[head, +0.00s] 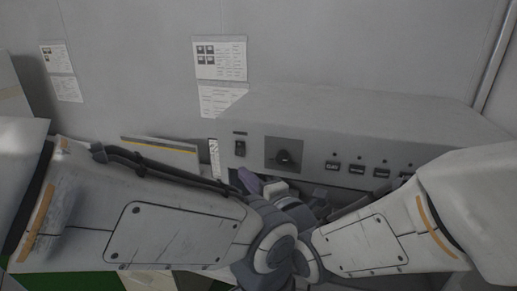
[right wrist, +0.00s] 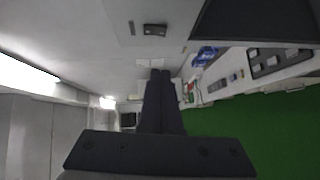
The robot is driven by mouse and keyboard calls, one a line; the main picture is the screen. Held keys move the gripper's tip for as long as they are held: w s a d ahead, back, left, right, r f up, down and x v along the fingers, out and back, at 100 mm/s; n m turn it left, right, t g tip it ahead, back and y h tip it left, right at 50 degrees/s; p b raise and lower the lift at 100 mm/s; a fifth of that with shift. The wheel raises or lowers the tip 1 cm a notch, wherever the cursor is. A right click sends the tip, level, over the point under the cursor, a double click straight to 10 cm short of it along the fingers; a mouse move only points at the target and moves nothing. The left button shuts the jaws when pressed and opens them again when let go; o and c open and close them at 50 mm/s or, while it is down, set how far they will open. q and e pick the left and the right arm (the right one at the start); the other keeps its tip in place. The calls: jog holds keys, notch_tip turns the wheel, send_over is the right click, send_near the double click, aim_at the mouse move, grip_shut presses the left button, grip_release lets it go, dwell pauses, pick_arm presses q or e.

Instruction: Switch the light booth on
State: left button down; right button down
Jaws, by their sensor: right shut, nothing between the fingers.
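The light booth's control box (head: 340,115) is a grey housing at the right in the head view. Its front has a small dark rocker switch (head: 240,148), a knob (head: 284,157) on a dark square plate, and a row of several labelled buttons (head: 333,166). In the right wrist view, a dark switch (right wrist: 155,30) shows on the grey panel, above the fingertips in the picture. My right gripper (right wrist: 160,73) is shut and empty, apart from that switch in the picture. In the head view my arm links hide most of it. I cannot make out my left gripper.
Paper sheets (head: 220,58) hang on the grey wall behind. In the right wrist view, a blue item (right wrist: 205,56) and a dark tray (right wrist: 275,62) stand beside the green surface (right wrist: 250,130). My arm links fill the lower head view, close to the panel.

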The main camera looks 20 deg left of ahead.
aim_at(235, 153)
jog(key=w+a+p, duration=0.1)
jog(key=w, duration=0.1)
jog(key=w+a+p, duration=0.1)
jog(key=w, duration=0.2)
jog(key=w+a+f+p, duration=0.1)
jog(key=w+p, duration=0.1)
jog(key=w, duration=0.1)
jog(key=shift+w+a, duration=0.1)
jog(key=shift+a, duration=0.25)
